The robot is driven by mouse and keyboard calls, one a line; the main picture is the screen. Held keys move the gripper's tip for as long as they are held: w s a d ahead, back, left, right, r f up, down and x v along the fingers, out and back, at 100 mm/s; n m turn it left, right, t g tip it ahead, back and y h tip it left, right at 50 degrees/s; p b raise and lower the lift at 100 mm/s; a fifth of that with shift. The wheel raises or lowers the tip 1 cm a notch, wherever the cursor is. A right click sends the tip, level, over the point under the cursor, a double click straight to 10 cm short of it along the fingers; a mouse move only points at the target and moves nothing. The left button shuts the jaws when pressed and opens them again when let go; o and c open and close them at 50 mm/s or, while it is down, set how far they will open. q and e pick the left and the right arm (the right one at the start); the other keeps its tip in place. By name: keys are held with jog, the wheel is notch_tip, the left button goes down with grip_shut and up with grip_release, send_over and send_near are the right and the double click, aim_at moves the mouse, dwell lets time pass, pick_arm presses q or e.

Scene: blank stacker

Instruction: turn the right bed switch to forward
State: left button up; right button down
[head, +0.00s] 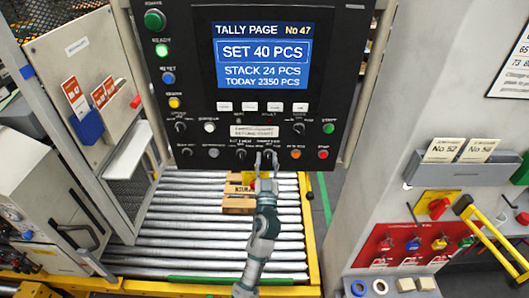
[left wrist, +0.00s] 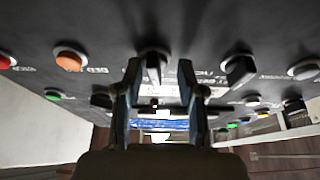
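The operator panel (head: 180,80) fills the upper middle of the head view. My left gripper (head: 267,160) reaches up to its bottom row, in front of a black knob just left of the orange button (head: 295,154). In the left wrist view this knob (left wrist: 153,66) stands between the open fingertips (left wrist: 160,70), nearer the left one, with a gap at the right finger. I cannot tell whether a finger touches it. Another black knob (head: 240,154) is beside it; it also shows in the left wrist view (left wrist: 240,70). The small labels are not clearly readable.
A red button (head: 323,153) and a green one (head: 329,128) are near the panel's right edge. The panel screen (head: 262,55) is lit. A roller conveyor (head: 190,230) with brown blanks (head: 238,203) lies below. A cabinet (head: 430,120) with red switch plate (head: 405,243) stands right.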

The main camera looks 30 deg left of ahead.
pick_arm(q)
jog(key=shift+d+r, duration=0.25)
jog(key=shift+d, duration=0.55)
grip_shut()
jog(key=shift+s+a, duration=0.15)
jog(key=shift+a, duration=0.4)
pick_arm(e)
jog(key=shift+d+f, duration=0.1)
jog(key=shift+d, duration=0.05)
pick_arm(q)
jog(key=shift+d, duration=0.25)
pick_arm(e)
jog(key=shift+d, duration=0.15)
